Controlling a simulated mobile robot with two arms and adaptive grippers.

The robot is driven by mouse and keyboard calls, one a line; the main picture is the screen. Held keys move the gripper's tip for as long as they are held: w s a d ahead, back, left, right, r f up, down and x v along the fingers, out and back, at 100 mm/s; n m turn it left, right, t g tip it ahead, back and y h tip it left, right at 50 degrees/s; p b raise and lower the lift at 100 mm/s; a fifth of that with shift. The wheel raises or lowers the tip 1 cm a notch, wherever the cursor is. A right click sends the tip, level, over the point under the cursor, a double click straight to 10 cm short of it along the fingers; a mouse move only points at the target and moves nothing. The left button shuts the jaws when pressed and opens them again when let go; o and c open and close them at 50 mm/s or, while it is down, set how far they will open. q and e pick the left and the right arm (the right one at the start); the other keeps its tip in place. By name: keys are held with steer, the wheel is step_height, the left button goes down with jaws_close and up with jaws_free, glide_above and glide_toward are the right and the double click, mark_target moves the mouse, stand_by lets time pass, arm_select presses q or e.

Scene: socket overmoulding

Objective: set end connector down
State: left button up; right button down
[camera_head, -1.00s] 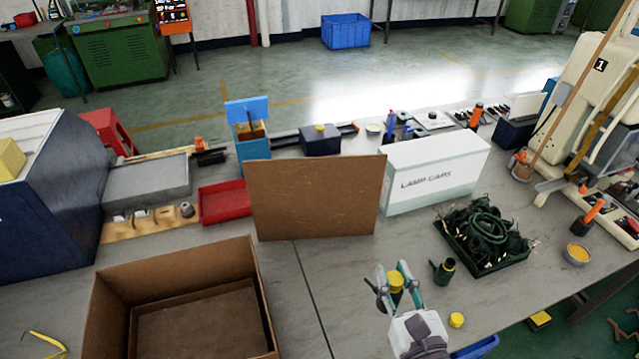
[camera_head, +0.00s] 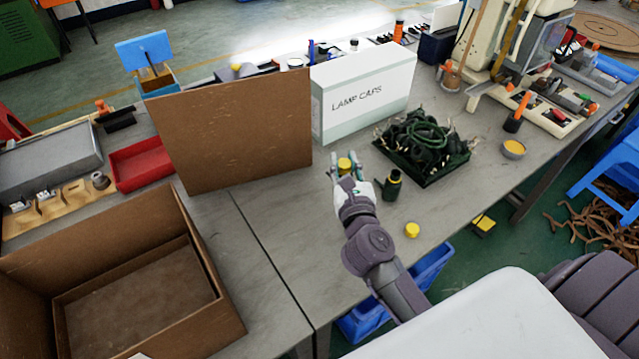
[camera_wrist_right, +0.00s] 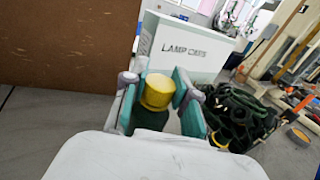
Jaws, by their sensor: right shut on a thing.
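The end connector (camera_wrist_right: 155,98), a dark green cylinder with a yellow cap, stands between the fingers of my right gripper (camera_wrist_right: 160,92) in the right wrist view. The right gripper is shut on it. In the head view the right gripper (camera_head: 342,172) is at the middle of the table, in front of the lamp caps box, with the connector's yellow top (camera_head: 345,164) showing. Whether its base touches the table is hidden. A second dark green connector (camera_head: 392,186) stands just right of the gripper.
The white lamp caps box (camera_head: 365,95) and an upright brown board (camera_head: 235,130) stand behind. A dark tray of cables (camera_head: 458,170) is at right, with a loose yellow cap (camera_head: 411,230) in front. An open cardboard box (camera_head: 225,318) is at left. Bare table lies between.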

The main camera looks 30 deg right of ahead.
steer(key=shift+w+a+f+b, duration=0.45)
steer(key=shift+w+f, duration=0.2)
steer(key=shift+f, duration=0.5)
steer(key=shift+w+a+f+b, duration=0.4)
steer(key=shift+w+f, duration=0.2)
steer(key=shift+f, duration=0.5)
steer(key=shift+w+a+f+b, duration=0.45)
steer(key=shift+w+f, duration=0.2)
steer(key=shift+f, duration=0.5)
steer(key=shift+f, duration=0.15)
steer(key=c, duration=0.9)
jaws_free()
